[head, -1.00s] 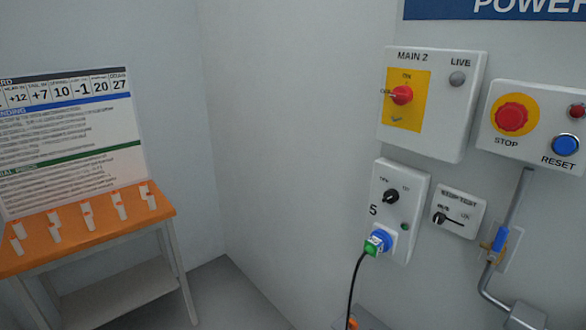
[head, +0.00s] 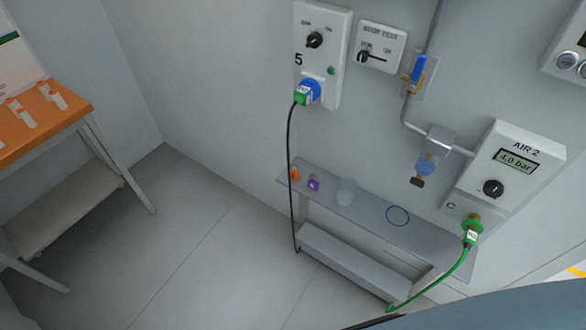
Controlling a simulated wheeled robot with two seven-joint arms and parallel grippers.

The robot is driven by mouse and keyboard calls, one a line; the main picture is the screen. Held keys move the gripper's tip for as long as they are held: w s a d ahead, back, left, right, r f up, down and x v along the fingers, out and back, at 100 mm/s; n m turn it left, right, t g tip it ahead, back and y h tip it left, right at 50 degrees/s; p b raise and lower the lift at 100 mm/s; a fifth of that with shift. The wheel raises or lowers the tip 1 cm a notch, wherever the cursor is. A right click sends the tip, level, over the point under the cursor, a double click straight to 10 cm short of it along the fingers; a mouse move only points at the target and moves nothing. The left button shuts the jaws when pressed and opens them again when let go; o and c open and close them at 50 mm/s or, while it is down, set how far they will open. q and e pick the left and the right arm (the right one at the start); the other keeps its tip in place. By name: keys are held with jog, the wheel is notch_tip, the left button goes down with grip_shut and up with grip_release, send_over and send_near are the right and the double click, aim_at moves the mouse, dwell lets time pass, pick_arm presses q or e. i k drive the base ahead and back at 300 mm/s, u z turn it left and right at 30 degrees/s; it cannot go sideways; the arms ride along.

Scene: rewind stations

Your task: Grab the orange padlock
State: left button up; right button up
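A small orange padlock (head: 295,175) sits near the left end of a narrow grey shelf (head: 360,212) against the wall in the head view. It is partly hidden behind a hanging black cable (head: 290,150). A purple padlock (head: 313,184) stands just to its right. Neither of my grippers shows in the head view.
A pale cup (head: 346,190) and a blue ring (head: 397,216) are on the same shelf. A socket box (head: 322,60) is above it, and an AIR 2 box (head: 510,165) with a green hose is at right. An orange-topped table (head: 60,118) stands left. The floor between is clear.

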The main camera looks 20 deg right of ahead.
aim_at(295, 174)
jog(key=k, duration=0.45)
jog(key=u, duration=0.65)
jog(key=i, duration=0.95)
jog(key=z, duration=0.75)
jog(key=i, duration=0.25)
jog(key=z, duration=0.4)
